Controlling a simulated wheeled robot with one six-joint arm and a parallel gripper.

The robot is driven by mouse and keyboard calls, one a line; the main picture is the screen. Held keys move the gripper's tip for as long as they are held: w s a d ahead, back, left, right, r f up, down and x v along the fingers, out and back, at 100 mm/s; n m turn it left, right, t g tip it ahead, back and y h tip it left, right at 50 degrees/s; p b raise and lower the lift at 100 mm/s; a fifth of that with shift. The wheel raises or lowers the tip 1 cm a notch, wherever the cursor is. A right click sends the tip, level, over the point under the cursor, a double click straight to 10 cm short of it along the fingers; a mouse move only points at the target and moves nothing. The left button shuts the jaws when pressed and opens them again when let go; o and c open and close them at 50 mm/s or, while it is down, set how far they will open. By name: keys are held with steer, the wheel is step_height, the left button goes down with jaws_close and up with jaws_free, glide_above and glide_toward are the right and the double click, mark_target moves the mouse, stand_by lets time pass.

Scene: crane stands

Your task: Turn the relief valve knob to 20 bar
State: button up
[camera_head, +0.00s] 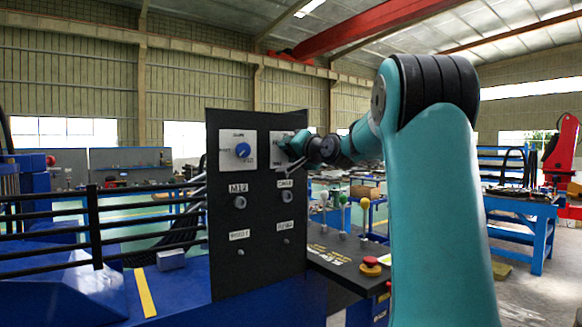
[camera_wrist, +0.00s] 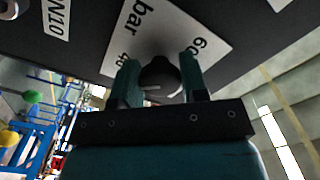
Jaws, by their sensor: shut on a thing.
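The black upright panel (camera_head: 225,260) faces me. A white dial plate (camera_wrist: 190,38) printed "bar", "40" and "60" is on it in the wrist view. A dark round knob (camera_wrist: 160,78) with a light line on its face stands out from this plate. My gripper (camera_wrist: 160,74) has one finger on each side of the knob and is shut on it. In the head view, my gripper (camera_head: 287,149) is at the panel's upper right plate and covers the knob. Any title above the scale is too small to read.
A second white plate with a blue knob (camera_head: 242,150) is just left of my gripper. Small fittings and labels are below. Colour-topped levers (camera_head: 343,200) and a red mushroom button (camera_head: 371,261) are on the console to the lower right. Black rails (camera_head: 93,225) stand left of the panel.

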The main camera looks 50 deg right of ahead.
steer(key=n+b, duration=0.3)
steer(key=b, duration=0.1)
steer(key=n+b, duration=0.2)
steer(key=shift+f+n, duration=0.3)
steer(key=shift+r+n+b, duration=0.2)
steer(key=shift+n+b, duration=1.7)
steer(key=shift+r, duration=0.1)
steer(key=o, duration=0.9)
steer(key=shift+o, duration=0.2)
steer(key=shift+s, duration=0.1)
steer(key=b+v, duration=0.5)
steer(key=v, duration=1.2)
steer(key=shift+a, duration=0.15)
